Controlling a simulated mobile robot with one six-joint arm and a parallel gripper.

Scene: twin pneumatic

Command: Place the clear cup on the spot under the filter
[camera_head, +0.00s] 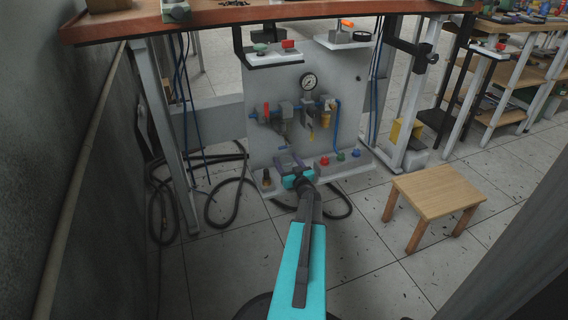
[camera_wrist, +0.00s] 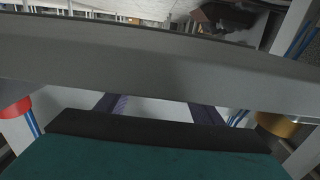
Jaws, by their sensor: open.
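A grey panel (camera_head: 345,90) with pneumatic parts stands under the wooden bench. It carries a grey unit (camera_head: 284,109) at its middle left that looks like the filter, and a unit with a yellow bowl (camera_head: 326,118) to its right. I cannot make out the clear cup in either view. My gripper (camera_head: 287,158) is low in front of the panel, below the grey unit, with its purple fingers apart. In the wrist view my gripper (camera_wrist: 160,106) shows two separated fingers with only a pale surface between them. A wide grey bar hides much of that view.
A round gauge (camera_head: 309,82) sits above the units. A ledge with red, green and blue buttons (camera_head: 340,157) is right of my gripper. Black hoses (camera_head: 228,190) lie left on the floor. A small wooden stool (camera_head: 438,190) stands right. The wooden bench top (camera_head: 230,17) overhangs the panel.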

